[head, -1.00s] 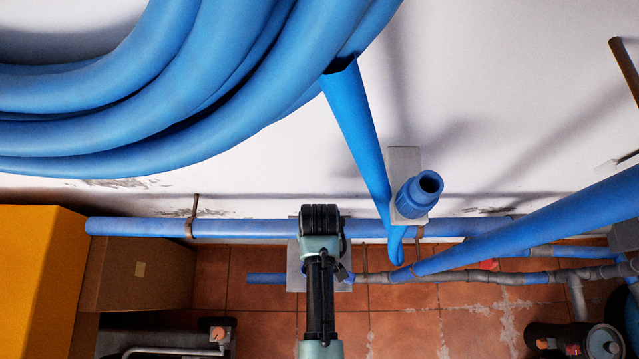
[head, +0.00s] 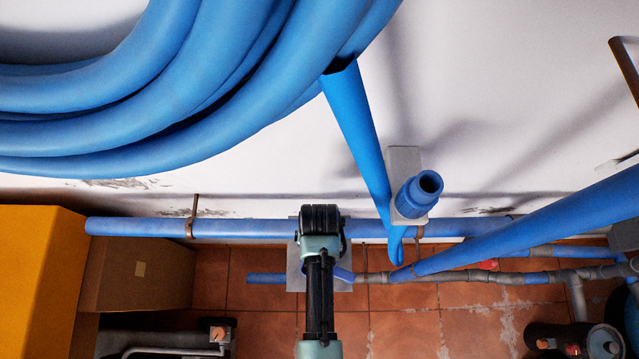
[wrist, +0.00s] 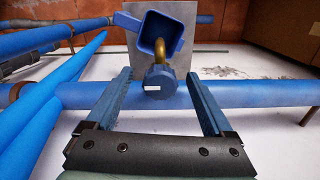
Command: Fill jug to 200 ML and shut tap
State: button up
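In the wrist view, a blue round tap knob (wrist: 160,82) with a small white label sits between my fingers. A curved brass spout (wrist: 162,50) leads from it toward the open blue jug (wrist: 176,27). The jug's inside looks dark; I cannot make out any water level or marks. My gripper (wrist: 158,77) is open, its two blue fingers on either side of the knob, with gaps showing at both sides. In the head view my arm hides the knob and most of the jug area; a small blue part shows to the arm's right, and I cannot tell what it is.
A grey plate (wrist: 205,57) lies behind the jug. A blue horizontal pipe (head: 255,228) runs along the white wall behind the tap. Blue hoses (head: 120,110) hang at upper left. A cardboard box (head: 135,275) stands at left. Grey and blue pipes (head: 470,277) cross at right.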

notch_tip(320, 180, up, 7)
jog(key=p, duration=0.7)
dwell(0.7)
